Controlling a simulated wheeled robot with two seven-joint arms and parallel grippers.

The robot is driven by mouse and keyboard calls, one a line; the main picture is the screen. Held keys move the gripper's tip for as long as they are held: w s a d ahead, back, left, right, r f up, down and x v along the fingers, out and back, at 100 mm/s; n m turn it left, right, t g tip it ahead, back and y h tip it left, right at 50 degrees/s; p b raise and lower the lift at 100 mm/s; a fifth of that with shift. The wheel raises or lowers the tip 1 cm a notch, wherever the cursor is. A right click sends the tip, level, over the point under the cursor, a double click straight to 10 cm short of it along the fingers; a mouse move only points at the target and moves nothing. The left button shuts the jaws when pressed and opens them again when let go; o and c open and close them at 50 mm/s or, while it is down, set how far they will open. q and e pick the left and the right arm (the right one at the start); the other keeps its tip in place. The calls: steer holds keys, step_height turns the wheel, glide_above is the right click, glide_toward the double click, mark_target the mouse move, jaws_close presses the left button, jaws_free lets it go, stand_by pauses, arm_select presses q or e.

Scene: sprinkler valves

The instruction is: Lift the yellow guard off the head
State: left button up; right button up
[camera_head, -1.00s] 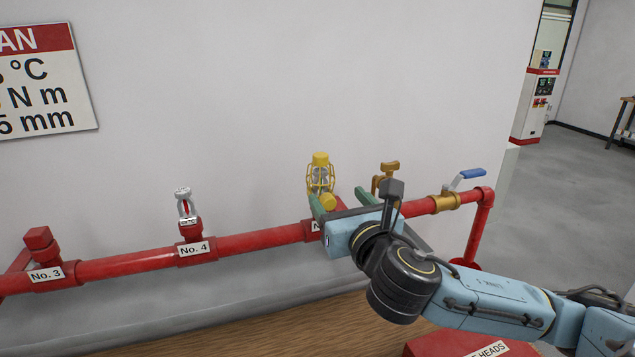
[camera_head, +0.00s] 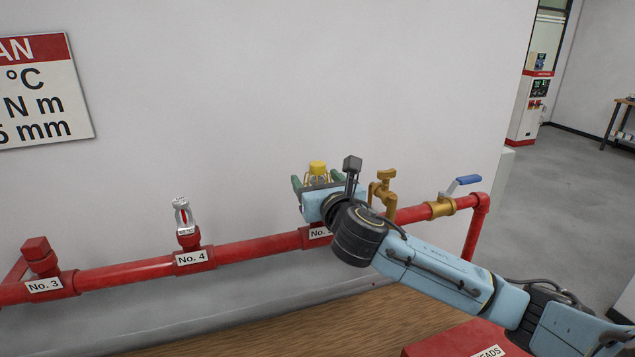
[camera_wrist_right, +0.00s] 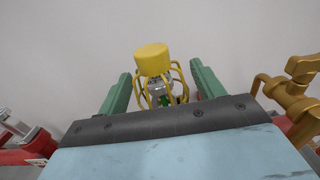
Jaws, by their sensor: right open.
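The yellow guard (camera_head: 318,168) is a wire cage with a solid yellow cap, on the head at the pipe's tee behind my right gripper. In the right wrist view the guard (camera_wrist_right: 152,60) stands between the two green fingers, and part of the head (camera_wrist_right: 157,90) shows inside the cage. My right gripper (camera_head: 318,184) is open, with one finger on each side of the guard and visible gaps in the wrist view. The gripper hides the guard's lower part in the head view. My left gripper is not in view.
The red pipe (camera_head: 130,268) runs along the wall. A bare head (camera_head: 183,216) stands at No. 4 and a red plug (camera_head: 40,252) at No. 3. Close right of my gripper stands a brass valve (camera_head: 383,190); further right is a blue-handled valve (camera_head: 443,206). A red box (camera_head: 455,343) sits in front.

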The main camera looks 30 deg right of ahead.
steer(key=c, duration=1.2)
